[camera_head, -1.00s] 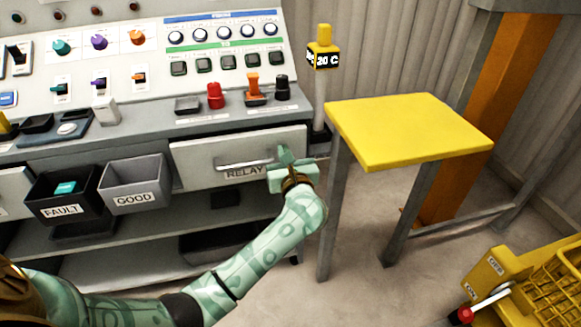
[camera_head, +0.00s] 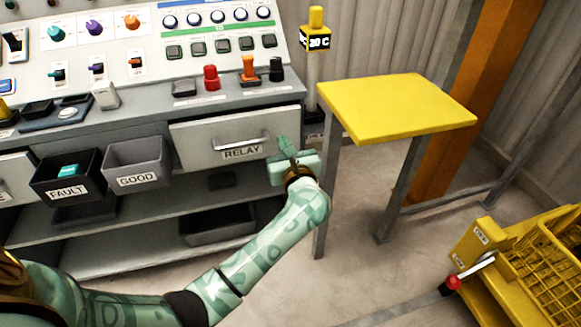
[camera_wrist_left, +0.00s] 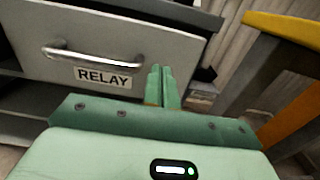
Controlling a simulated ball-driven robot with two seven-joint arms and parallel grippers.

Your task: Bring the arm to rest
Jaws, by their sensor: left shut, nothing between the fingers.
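My left arm comes in from the lower left in the head view. Its green left gripper (camera_head: 287,149) is in front of the right end of the drawer marked RELAY (camera_head: 190,149). The gripper is shut with nothing in it. In the left wrist view the closed fingers (camera_wrist_left: 161,72) point toward the drawer's right edge, to the right of its metal handle (camera_wrist_left: 92,58), apart from the handle. The drawer looks slightly out from the console. My right gripper is not in view.
A yellow-topped table (camera_head: 395,104) stands right of the gripper. A black FAULT bin (camera_head: 68,192) and a grey GOOD bin (camera_head: 138,178) hang left of the drawer. A yellow machine with a basket (camera_head: 500,262) is at lower right. Open floor lies between.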

